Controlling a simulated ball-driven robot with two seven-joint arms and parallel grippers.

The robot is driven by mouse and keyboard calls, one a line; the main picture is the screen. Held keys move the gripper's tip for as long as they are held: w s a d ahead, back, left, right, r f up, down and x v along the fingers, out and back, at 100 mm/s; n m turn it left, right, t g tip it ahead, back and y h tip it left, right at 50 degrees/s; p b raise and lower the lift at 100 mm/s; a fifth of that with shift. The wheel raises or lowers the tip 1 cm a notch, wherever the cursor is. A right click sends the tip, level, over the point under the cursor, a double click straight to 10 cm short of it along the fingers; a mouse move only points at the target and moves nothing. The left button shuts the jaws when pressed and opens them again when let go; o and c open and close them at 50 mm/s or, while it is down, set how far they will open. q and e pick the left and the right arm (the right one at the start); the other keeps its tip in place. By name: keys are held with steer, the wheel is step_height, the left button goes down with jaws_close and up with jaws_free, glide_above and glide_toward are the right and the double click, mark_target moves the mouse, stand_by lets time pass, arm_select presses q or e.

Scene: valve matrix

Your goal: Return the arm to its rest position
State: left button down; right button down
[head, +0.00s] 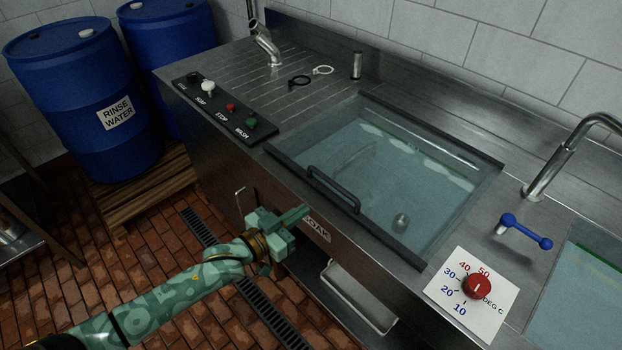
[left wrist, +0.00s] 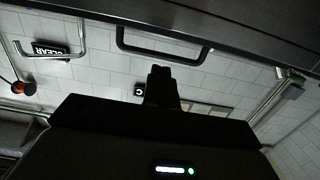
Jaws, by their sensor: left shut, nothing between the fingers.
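My left arm, patterned in green, comes in from the lower left in the head view. Its gripper (head: 292,216) is shut and empty, in front of the steel counter's front edge and below the black lid handle (head: 333,189). In the left wrist view the dark fingers (left wrist: 161,85) are together with nothing between them. In that view a dark handle (left wrist: 160,52) shows above the fingers. I see no contact between the gripper and the counter in the head view, though the gap is hard to judge. My right gripper is not in view.
The glass-lidded basin (head: 400,175) is set in the counter. A control strip (head: 217,106), a red temperature knob (head: 477,286) and a blue tap lever (head: 526,231) are on top. Blue barrels (head: 75,105) stand on a pallet at left. Brick floor (head: 130,272) lies open below the arm.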

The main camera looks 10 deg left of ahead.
arm_select(q)
steer(key=a+f+g+y, duration=0.1)
steer(key=a+f+y, duration=0.2)
steer(key=a+f, duration=0.3)
steer(key=a+f+g+y, duration=0.1)
steer(key=a+f+y, duration=0.25)
steer(key=f, duration=0.55)
steer(key=s+a+f+n+g+y, duration=0.1)
steer(key=s+a+f, duration=0.2)
steer(key=s+f, duration=0.15)
steer(key=s+a+f+g+y, duration=0.1)
steer(key=s+a+f+g, duration=0.1)
steer(key=s+a+f, duration=0.3)
steer(key=s+a+f+n+g+y, duration=0.1)
steer(key=s+f+g, duration=0.1)
steer(key=s+f, duration=0.55)
steer(key=s+f+n+g+y, duration=0.15)
steer(key=s+f, duration=0.35)
steer(key=s, duration=0.6)
steer(key=s+d+f+g, duration=0.1)
steer(key=s+g, duration=0.1)
steer(key=s, duration=0.8)
steer(key=s+d+f+g, duration=0.2)
steer(key=s, duration=0.7)
steer(key=shift+s+f, duration=0.2)
steer(key=shift+s, duration=0.15)
steer(key=shift+w, duration=0.1)
